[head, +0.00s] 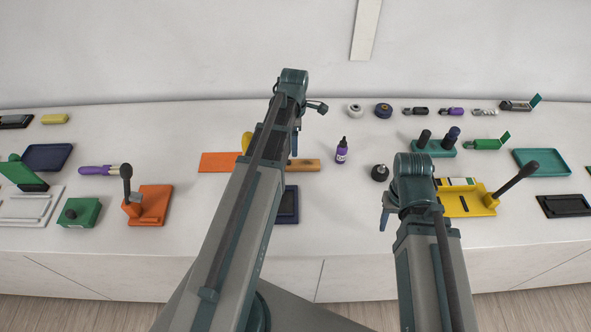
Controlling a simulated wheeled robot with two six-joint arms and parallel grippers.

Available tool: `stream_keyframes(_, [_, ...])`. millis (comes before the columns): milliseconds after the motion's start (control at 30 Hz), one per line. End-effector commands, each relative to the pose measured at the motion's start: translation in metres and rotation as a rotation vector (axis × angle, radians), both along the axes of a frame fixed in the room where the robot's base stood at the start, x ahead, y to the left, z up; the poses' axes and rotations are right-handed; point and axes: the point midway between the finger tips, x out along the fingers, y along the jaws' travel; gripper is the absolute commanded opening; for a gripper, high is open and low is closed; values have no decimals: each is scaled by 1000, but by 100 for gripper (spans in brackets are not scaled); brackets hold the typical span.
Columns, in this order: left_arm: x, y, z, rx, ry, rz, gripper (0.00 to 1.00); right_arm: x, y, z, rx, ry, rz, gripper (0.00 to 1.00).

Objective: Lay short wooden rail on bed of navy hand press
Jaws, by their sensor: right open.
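A light-brown wooden rail (305,165) lies on the counter, its left part hidden behind my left arm. A dark navy flat piece (288,205) lies nearer the front, also partly covered by that arm. It may be the navy hand press's base, but no lever shows, so I cannot tell. My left gripper (294,143) is mostly hidden by its own arm and seems to be above and behind the rail. My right gripper (386,217) is open, pointing down left of the yellow hand press, with only a finger showing. I see nothing in it.
An orange press (150,205) stands left and a yellow press (472,203) right, levers up. A purple bottle (341,152) and black knob (380,172) stand between my arms. A navy tray (47,157) lies far left. Front-middle counter is clear.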

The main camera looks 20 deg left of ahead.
Motion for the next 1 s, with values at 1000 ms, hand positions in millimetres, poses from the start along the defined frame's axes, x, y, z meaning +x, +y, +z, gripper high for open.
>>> stream_keyframes(1000, [3, -1, -95, 0, 0, -1, 85, 0, 0, -95, -1, 0, 4, 50])
